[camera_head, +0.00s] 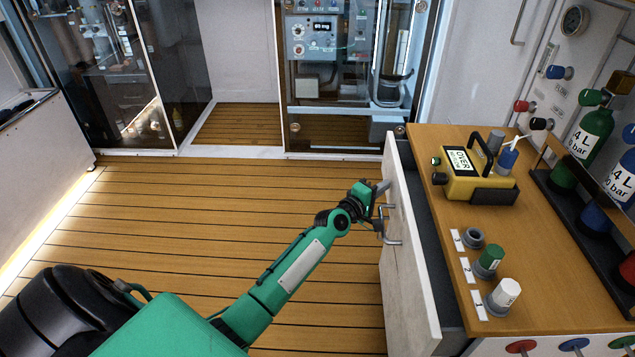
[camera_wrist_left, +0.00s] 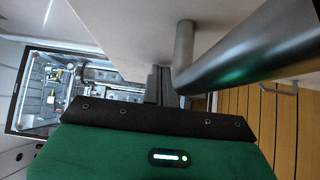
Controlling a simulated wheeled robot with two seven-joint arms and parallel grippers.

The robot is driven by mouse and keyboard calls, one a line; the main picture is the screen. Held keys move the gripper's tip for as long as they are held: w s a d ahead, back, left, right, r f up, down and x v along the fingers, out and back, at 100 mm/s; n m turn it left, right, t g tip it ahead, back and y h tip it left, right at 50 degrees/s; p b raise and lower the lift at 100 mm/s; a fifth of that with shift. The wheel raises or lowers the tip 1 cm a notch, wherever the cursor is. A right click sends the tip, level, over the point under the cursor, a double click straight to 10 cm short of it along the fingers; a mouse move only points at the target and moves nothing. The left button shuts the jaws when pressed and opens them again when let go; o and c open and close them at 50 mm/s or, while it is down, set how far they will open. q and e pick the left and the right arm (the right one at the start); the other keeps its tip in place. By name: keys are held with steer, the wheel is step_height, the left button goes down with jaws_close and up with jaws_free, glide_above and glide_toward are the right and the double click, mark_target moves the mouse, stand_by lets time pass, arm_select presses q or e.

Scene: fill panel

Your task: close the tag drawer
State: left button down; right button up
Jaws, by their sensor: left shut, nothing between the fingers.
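The tag drawer's white front (camera_head: 405,250) stands out from the wooden-topped counter, so the drawer is open. Its dark interior (camera_head: 428,235) shows as a gap along the counter's left side. A grey bar handle (camera_head: 390,240) sits on the front, and a grey bar also shows large in the left wrist view (camera_wrist_left: 240,50). My left gripper (camera_head: 382,188) is shut and empty. It is at the outer face of the drawer front, close beside the handle. Whether the fingertips touch the front cannot be told. My right gripper is not in view.
On the counter top (camera_head: 550,250) stand a yellow meter (camera_head: 478,180), a white-capped piece (camera_head: 503,295), a green-capped piece (camera_head: 490,260) and numbered labels. Gas bottles (camera_head: 590,140) stand in a rack at the right. The plank floor (camera_head: 200,215) left of the drawer is clear.

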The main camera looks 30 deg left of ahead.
arm_select(q)
steer(key=w+d, duration=0.1)
steer(key=d, duration=0.1)
steer(key=w+d, duration=0.2)
steer(key=d, duration=0.1)
steer(key=shift+w+d+p, duration=0.25)
steer(key=shift+d+p, duration=0.05)
steer(key=shift+d+r, duration=0.1)
steer(key=shift+d, duration=0.15)
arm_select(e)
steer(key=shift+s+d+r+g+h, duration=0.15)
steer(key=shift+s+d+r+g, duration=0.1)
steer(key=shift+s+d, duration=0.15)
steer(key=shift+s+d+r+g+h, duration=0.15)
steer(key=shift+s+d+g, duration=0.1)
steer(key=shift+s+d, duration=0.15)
arm_select(q)
steer(key=shift+w+d, duration=0.1)
